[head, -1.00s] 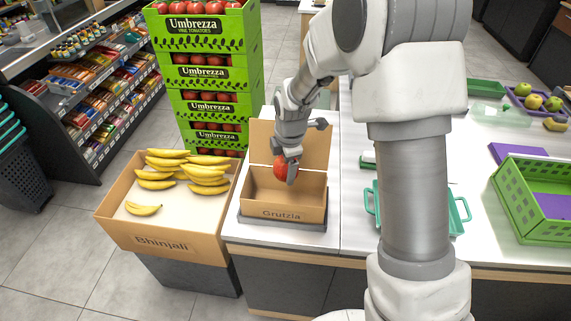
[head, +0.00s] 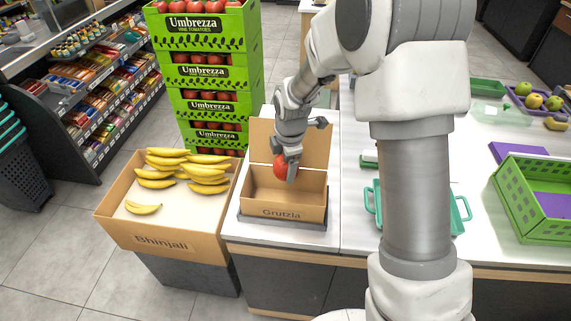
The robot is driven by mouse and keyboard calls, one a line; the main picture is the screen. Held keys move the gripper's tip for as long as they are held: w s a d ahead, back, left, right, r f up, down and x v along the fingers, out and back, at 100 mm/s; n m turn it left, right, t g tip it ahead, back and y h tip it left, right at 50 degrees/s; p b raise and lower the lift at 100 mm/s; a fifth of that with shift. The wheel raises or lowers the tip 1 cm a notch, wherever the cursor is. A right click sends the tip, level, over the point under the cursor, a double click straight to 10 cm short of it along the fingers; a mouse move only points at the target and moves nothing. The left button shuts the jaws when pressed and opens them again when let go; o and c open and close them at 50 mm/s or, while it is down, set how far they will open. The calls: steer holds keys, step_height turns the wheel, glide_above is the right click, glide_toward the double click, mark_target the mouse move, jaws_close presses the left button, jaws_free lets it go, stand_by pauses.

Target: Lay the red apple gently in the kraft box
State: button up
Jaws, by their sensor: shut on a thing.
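The red apple (head: 281,167) is in my gripper (head: 287,169), which is shut on it. Part of the apple is hidden behind a finger. The kraft box (head: 283,212), marked "Grutzia", stands on the counter with its lid raised at the back. My gripper holds the apple over the box opening, near its back side. I cannot tell exactly how far the apple is above the box floor. The part of the box inside that shows looks empty.
A carton of bananas (head: 165,239) stands left of the kraft box. Stacked green tomato crates (head: 212,75) rise behind it. A teal tray (head: 461,209) and a green crate (head: 535,205) lie to the right, the tray partly behind my arm.

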mark_target(287, 164)
steer(key=shift+f+b, duration=0.3)
steer(key=shift+f, duration=0.15)
stand_by(0.3)
steer(key=o, duration=0.7)
steer(key=shift+p+v, duration=1.95)
steer(key=shift+v, duration=1.05)
